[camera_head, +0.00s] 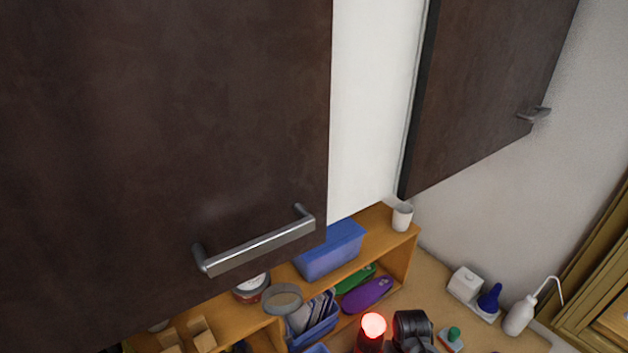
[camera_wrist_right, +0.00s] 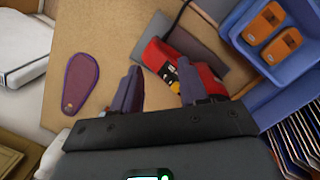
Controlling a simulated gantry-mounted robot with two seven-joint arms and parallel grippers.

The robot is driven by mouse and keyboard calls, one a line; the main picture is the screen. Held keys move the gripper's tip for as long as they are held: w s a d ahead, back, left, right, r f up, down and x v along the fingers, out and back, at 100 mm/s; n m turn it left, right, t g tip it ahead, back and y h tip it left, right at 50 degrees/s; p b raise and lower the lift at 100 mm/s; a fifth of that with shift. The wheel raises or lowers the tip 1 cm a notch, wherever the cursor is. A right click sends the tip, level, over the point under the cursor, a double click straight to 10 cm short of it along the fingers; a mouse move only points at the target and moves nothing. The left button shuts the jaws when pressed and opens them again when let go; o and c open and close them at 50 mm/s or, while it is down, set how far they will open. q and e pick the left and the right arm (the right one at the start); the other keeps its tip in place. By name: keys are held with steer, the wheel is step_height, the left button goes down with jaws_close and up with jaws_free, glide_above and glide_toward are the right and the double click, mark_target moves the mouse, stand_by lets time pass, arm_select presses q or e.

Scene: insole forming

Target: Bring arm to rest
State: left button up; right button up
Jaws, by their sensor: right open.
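My right gripper (camera_wrist_right: 160,88) is open in the right wrist view, its two dark fingers apart above the wooden work surface (camera_wrist_right: 115,45). I see nothing held between the fingers. A red and black device (camera_wrist_right: 165,62) lies beyond them, partly hidden by the right finger. A purple insole-shaped piece (camera_wrist_right: 82,83) lies flat to the left of the fingers, apart from them. In the head view a dark rounded object (camera_head: 412,325) sits at the bottom edge; I cannot tell whether it is part of my arm. My left gripper is in neither view.
Dark cabinet doors (camera_head: 150,110) (camera_head: 490,90) fill much of the head view. Below them a wooden shelf (camera_head: 385,235) holds a blue box (camera_head: 332,250). A red glowing light (camera_head: 373,325) and a white bottle (camera_head: 519,316) stand lower. A blue bin (camera_wrist_right: 238,45) holds orange pieces (camera_wrist_right: 282,45).

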steer(key=s+d+f+n+g+p, duration=0.1)
steer(key=s+f, duration=0.3)
steer(key=s, duration=0.8)
steer(key=s+f+g+p, duration=0.1)
steer(key=s+f, duration=0.3)
steer(key=s, duration=0.8)
steer(key=s+a+r+n+t, duration=0.1)
steer(key=s+r+n+t, duration=0.15)
steer(key=s+r, duration=0.35)
steer(key=w+a+r+n+t, duration=0.1)
steer(key=w+r+t, duration=0.3)
steer(key=r, duration=0.6)
steer(key=shift+w+a+r, duration=0.3)
steer(key=shift+w, duration=0.4)
steer(key=shift+t, duration=0.25)
